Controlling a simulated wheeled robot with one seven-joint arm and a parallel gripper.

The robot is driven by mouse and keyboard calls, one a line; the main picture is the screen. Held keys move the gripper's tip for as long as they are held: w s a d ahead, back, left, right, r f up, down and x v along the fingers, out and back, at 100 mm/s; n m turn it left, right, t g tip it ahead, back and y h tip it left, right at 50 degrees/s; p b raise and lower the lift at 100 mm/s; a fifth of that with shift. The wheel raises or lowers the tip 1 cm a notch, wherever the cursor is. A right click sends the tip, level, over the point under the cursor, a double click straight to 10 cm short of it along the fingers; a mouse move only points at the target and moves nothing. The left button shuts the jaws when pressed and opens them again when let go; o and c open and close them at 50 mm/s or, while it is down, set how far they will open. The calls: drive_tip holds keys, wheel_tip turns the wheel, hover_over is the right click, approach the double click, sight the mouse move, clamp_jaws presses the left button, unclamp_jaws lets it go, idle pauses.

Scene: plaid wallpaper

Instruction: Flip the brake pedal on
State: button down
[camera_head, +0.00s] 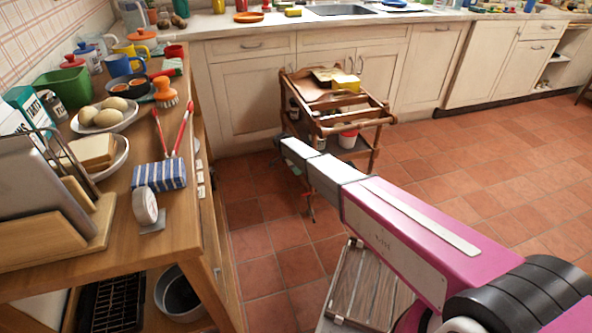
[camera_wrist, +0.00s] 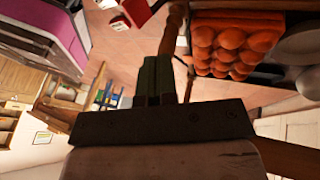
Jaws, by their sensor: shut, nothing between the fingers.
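The brown wooden trolley (camera_head: 352,123) stands on the tiled floor in front of the cabinets. Its near left leg is partly hidden behind my arm. A small, thin reddish part (camera_head: 311,214) shows low at that leg, near the floor; I cannot tell whether it is the brake pedal. My gripper (camera_head: 284,142) is at the trolley's left side in the head view, and seems to overlap its near left corner. In the wrist view, the two dark fingers of my gripper (camera_wrist: 153,78) are together and hold nothing. A wooden post (camera_wrist: 172,35) rises just beyond the fingertips.
A bunch of orange round items (camera_wrist: 230,45) sits close to the right of the fingers in the wrist view. A long wooden counter (camera_head: 180,240), loaded with kitchenware, stands at left. Beige cabinets (camera_head: 245,100) stand behind the trolley. The tiled floor (camera_head: 470,165) at right is clear.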

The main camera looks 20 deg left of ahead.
drive_tip(key=s+d+f, duration=0.3)
drive_tip(key=d+f, duration=0.2)
drive_tip(key=f, duration=0.2)
drive_tip(key=shift+f, duration=0.1)
idle(0.4)
